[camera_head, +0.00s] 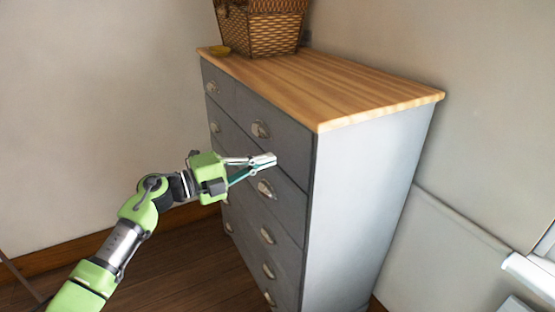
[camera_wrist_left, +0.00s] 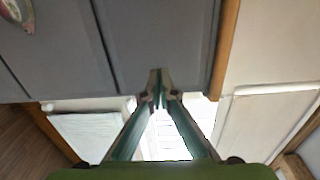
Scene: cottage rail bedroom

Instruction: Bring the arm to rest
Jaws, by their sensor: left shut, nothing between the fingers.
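My left arm (camera_head: 143,203), green and grey, reaches in from the lower left in the head view. Its gripper (camera_head: 270,160) is in front of the grey dresser's (camera_head: 365,190) drawer fronts, near the upper drawers. In the left wrist view the fingertips (camera_wrist_left: 158,78) meet, shut and empty, with the dresser front (camera_wrist_left: 160,35) behind them. I cannot tell whether the tips touch the dresser. My right gripper is not in view.
The dresser has a wooden top (camera_head: 320,85) and several cup-shaped handles (camera_head: 265,189). Wooden floor (camera_head: 190,265) lies left of the dresser, by the wall.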

